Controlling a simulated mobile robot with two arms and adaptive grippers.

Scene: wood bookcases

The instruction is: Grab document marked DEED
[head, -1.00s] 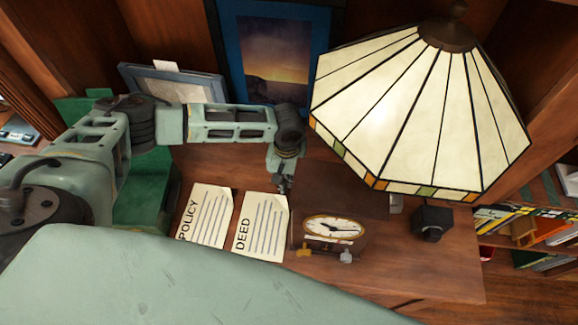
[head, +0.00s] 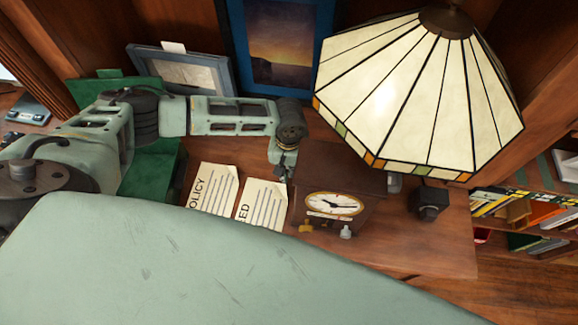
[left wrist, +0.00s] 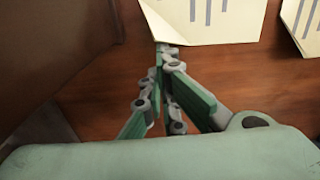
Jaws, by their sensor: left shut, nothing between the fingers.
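The document marked DEED (head: 262,203) lies flat on the wooden desk, beside the one marked POLICY (head: 212,187). My left gripper (head: 284,177) points down at the DEED sheet's far right corner. In the left wrist view its fingers (left wrist: 165,50) are shut and empty, with tips at the edge of the DEED sheet (left wrist: 210,22); I cannot tell whether they touch it. The POLICY sheet (left wrist: 305,28) shows at the right there. My right gripper is not in view.
A wooden clock (head: 335,205) stands close right of the DEED sheet. A stained-glass lamp (head: 425,95) overhangs the desk at the right, with a small black box (head: 430,202) below it. Framed pictures (head: 280,45) stand behind. A green object (head: 150,175) is left of the sheets.

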